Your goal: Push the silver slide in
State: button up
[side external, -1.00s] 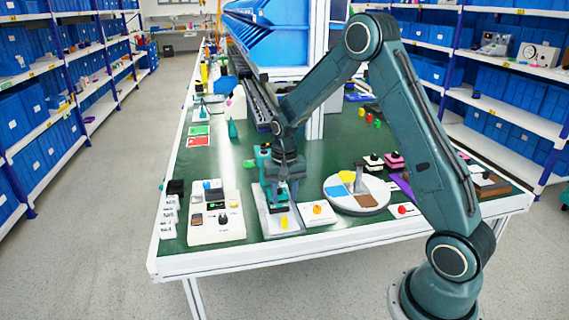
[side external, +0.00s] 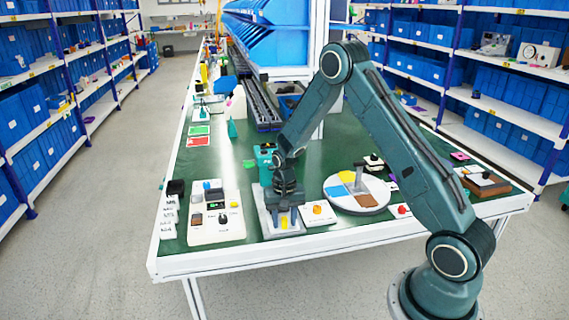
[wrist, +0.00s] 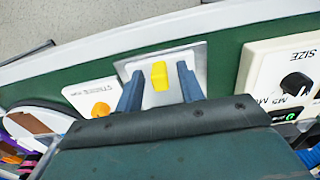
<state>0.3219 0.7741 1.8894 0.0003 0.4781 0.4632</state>
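The silver slide (wrist: 143,62) is a flat grey plate with a yellow block (wrist: 159,75) standing on it. In the side view the silver slide (side external: 268,222) lies near the table's front edge, and its yellow block (side external: 284,222) shows just below my gripper (side external: 284,210). In the wrist view my gripper (wrist: 160,68) is open, with one finger on each side of the yellow block and visible gaps on both sides. I cannot tell how low the fingertips are beside it. The rear of the slide is hidden by my gripper.
A white panel with a black knob (side external: 223,218) stands close on the left. A small white box with an orange knob (side external: 318,209) is close on the right. A round tray with coloured sections (side external: 372,197) lies beyond it. The table's white front edge (side external: 230,259) is near.

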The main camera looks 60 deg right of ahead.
grip_shut()
jog(key=shift+w+d, duration=3.7)
jog(key=shift+w, duration=0.05)
grip_release()
jog(key=shift+r, duration=0.15)
